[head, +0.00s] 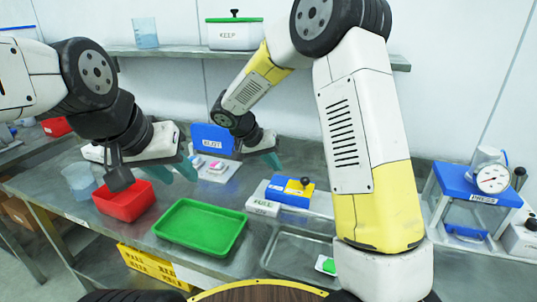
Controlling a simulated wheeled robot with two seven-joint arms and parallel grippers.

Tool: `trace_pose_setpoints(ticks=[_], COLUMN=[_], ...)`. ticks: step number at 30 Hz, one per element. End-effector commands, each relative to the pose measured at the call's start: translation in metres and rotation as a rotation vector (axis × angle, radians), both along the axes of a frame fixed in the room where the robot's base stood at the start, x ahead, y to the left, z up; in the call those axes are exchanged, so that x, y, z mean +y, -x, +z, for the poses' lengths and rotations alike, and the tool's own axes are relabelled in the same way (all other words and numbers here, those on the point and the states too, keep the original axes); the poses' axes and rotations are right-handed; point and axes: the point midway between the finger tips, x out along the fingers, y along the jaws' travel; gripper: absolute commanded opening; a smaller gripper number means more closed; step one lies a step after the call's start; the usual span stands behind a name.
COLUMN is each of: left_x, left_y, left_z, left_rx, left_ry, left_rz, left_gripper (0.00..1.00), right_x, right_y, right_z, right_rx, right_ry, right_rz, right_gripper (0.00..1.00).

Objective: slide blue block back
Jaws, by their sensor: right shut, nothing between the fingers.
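A low blue block with a yellow section and a dark knob (273,190) lies on the metal bench, right of the green tray. A blue upright piece with a white label (212,137) stands further back; my right gripper (272,160) is just right of it, with its teal fingers shut and empty. I cannot tell whether it touches that piece.
A green tray (160,233) and a red bin (101,205) stand in front. A white labelled box (262,207) sits beside the blue-yellow block. A blue stand with a dial gauge (493,178) is at the right. A shelf (170,51) runs behind.

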Motion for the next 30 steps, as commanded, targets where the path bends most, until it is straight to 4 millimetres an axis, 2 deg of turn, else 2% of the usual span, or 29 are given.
trace_pose_setpoints(ticks=[6, 9, 15, 27, 30], left_x=[0.0, 0.0, 0.0, 0.0, 0.0], left_y=[0.0, 0.0, 0.0, 0.0, 0.0], left_z=[0.0, 0.0, 0.0, 0.0, 0.0], left_rx=[0.0, 0.0, 0.0, 0.0, 0.0], left_ry=[0.0, 0.0, 0.0, 0.0, 0.0], left_rz=[0.0, 0.0, 0.0, 0.0, 0.0], left_gripper=[0.36, 0.36, 0.36, 0.36, 0.36], right_x=[-0.024, -0.04, -0.058, -0.061, -0.067], right_y=[-0.011, -0.008, -0.004, -0.004, -0.002], right_z=[-0.04, -0.04, -0.044, -0.045, -0.044], right_rx=[0.004, 0.0, 0.001, 0.0, -0.002], right_ry=[0.0, -0.001, -0.001, -0.001, -0.001], right_rz=[-0.001, -0.003, -0.002, 0.0, 0.0], right_gripper=[0.0, 0.0, 0.0, 0.0, 0.0])
